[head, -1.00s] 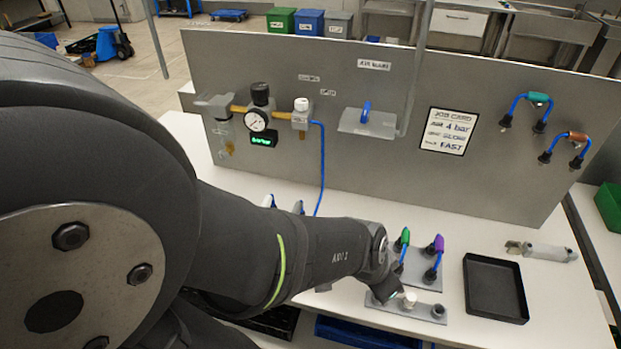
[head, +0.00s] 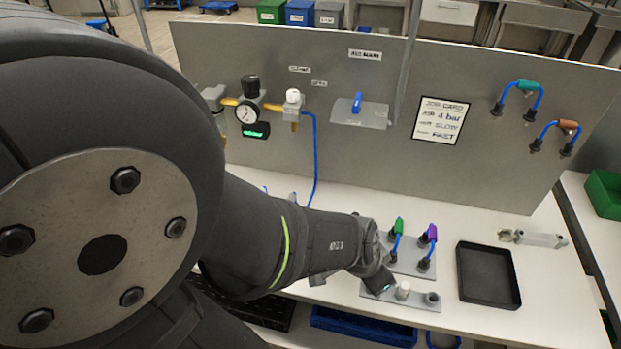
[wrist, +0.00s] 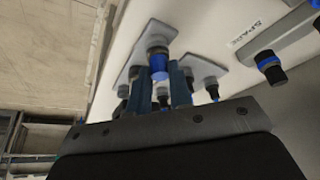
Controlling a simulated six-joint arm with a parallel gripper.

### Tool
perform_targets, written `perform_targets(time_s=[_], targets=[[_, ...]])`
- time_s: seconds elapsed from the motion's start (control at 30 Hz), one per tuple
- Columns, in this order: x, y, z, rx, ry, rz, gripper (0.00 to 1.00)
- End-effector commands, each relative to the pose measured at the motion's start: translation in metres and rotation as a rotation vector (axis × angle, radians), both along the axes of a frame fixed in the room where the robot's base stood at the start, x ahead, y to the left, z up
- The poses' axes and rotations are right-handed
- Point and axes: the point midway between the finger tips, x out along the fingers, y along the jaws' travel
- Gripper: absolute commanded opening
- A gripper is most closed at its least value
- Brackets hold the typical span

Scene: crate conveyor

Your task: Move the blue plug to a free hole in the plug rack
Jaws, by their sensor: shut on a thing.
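The blue plug (wrist: 160,66) shows in the wrist view between the two fingers of my gripper (wrist: 162,88), which is shut on it. A grey collar and a light plate are close beyond it; I cannot tell whether the plug is seated or clear. In the head view my wrist hides the plug and the fingertips. The front grey plate, which looks like the plug rack (head: 376,298), lies just under my wrist. A white plug (head: 403,290) stands in it, and a dark-topped grey socket (head: 432,299) at its right end looks empty.
Behind the rack, a plate carries a green plug (head: 399,226) and a purple plug (head: 431,233) on blue tubes. The upright panel (head: 330,150) closes off the back.

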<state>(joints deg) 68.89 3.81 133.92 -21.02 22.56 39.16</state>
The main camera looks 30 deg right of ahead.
Motion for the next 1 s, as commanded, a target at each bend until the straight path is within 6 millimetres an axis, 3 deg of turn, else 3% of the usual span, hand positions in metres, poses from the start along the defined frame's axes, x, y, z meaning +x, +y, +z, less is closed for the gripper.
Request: perform_targets(time_s=[0.47, 0.5, 0.6, 0.8, 0.93, 1.0], targets=[[0.0, 0.0, -0.0016, -0.001, 0.0, 0.0, 0.0], [0.0, -0.0001, -0.0015, -0.001, 0.0, 0.0, 0.25], [0.0, -0.0001, -0.0015, -0.001, 0.0, 0.0, 0.44], [0.0, -0.0001, -0.0015, -0.001, 0.0, 0.0, 0.44], [0.0, -0.0001, -0.0015, -0.001, 0.0, 0.0, 0.68], [0.0, -0.0001, -0.0015, -0.001, 0.0, 0.0, 0.7]])
